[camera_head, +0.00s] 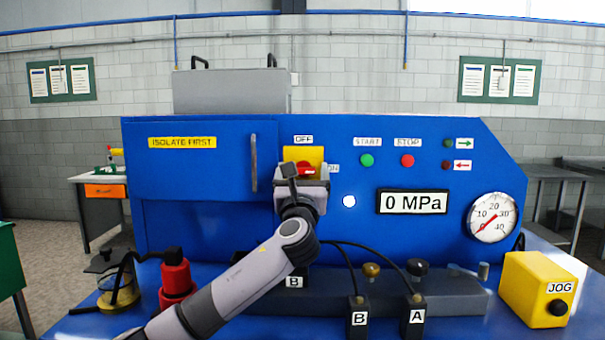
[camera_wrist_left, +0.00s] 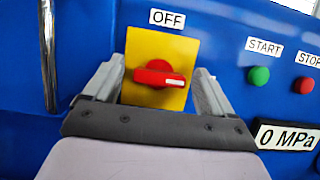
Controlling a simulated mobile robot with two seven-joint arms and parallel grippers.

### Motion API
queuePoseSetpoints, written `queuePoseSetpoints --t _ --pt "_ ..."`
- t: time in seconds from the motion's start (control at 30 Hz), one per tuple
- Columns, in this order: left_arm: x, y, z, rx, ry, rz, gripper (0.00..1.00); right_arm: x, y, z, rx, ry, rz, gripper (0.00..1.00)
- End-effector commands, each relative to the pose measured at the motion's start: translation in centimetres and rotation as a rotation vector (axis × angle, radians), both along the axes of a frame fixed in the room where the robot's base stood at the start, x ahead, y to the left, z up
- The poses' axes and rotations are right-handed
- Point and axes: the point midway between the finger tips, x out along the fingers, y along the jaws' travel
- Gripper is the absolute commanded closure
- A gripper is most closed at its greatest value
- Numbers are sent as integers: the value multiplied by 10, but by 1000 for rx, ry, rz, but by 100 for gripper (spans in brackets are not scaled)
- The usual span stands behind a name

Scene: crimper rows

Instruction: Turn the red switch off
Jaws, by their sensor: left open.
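The red switch (camera_head: 306,169) is a rotary knob on a yellow plate (camera_head: 316,154) on the blue machine's front, with an OFF label above and an ON label to the right. In the left wrist view the red switch (camera_wrist_left: 159,76) lies horizontal, its white mark pointing right. My left gripper (camera_head: 303,172) is in front of the switch and partly hides it. In the left wrist view the left gripper's (camera_wrist_left: 160,85) fingers are open, one on each side of the knob, with gaps visible. The wrist view hides the ON label. My right gripper is not in view.
The blue machine (camera_head: 190,235) has a door handle (camera_head: 253,163) left of the switch and green START (camera_head: 367,160) and red STOP (camera_head: 407,160) buttons to the right. The display (camera_head: 412,201) reads 0 MPa. Black blocks (camera_head: 358,316) with cables and a yellow JOG box (camera_head: 540,285) stand in front.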

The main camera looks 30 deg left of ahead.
Motion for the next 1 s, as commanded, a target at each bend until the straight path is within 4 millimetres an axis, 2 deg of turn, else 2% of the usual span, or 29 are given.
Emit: queuePoseSetpoints --t 0.07,0.23,0.27,0.67,1.0 --pt "0 0 0 0 0 0 15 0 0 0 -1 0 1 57" --pt "0 0 0 -1 0 0 67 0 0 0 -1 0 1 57" --pt "0 0 0 -1 0 0 71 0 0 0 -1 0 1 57" --pt "0 -1 -1 -56 -33 -2 71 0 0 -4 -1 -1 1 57" --pt "1 -2 -1 -276 -168 -3 71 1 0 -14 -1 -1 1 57"
